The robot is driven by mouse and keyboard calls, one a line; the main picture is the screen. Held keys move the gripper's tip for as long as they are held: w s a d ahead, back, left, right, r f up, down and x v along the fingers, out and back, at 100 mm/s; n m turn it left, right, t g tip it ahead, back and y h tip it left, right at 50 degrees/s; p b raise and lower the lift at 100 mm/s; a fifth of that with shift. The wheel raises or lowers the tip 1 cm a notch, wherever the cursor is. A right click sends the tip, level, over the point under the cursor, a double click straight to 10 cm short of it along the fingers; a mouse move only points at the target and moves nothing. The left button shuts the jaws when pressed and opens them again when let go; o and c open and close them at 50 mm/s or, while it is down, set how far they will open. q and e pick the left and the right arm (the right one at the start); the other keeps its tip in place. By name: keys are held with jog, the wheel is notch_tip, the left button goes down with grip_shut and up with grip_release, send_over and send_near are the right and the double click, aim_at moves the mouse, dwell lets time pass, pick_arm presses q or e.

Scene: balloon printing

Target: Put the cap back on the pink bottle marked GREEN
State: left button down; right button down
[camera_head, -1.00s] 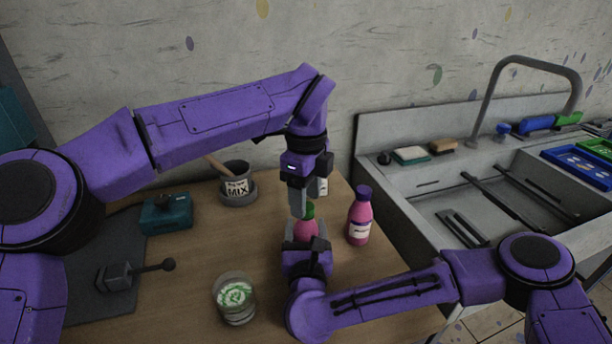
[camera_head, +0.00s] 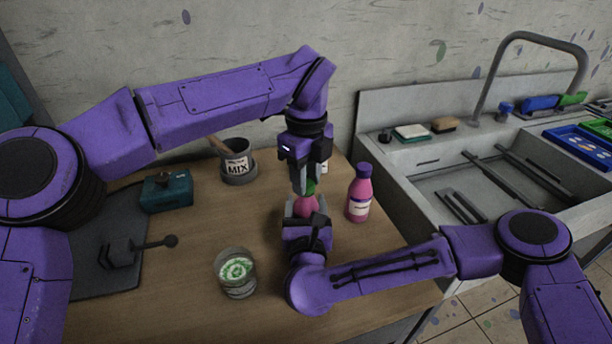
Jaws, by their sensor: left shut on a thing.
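My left gripper (camera_head: 306,184) points straight down and is shut on a green cap (camera_head: 310,186). The cap sits directly over a pink bottle (camera_head: 305,206); whether it is seated on the neck cannot be told. My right gripper (camera_head: 304,212) reaches in from the front, with its fingers on both sides of this bottle, holding it upright. The bottle's label and lower part are hidden by the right gripper. A second pink bottle (camera_head: 359,194) with a pale label and its own cap stands upright to the right, apart from both grippers.
A MIX pot (camera_head: 238,165), a teal box (camera_head: 166,190) and a glass with green contents (camera_head: 236,271) stand on the wooden table (camera_head: 190,265). A grey sink (camera_head: 415,180) lies to the right. A pale object behind my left gripper is mostly hidden.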

pick_arm(q)
jog(key=m, duration=1.2)
jog(key=shift+m, duration=0.3)
jog(key=m, duration=0.6)
jog(key=shift+d, duration=0.1)
jog(key=m, duration=0.6)
jog(key=c, duration=0.8)
grip_release()
jog(key=shift+r, duration=2.2)
jog(key=shift+s, duration=0.1)
jog(key=shift+c, duration=0.2)
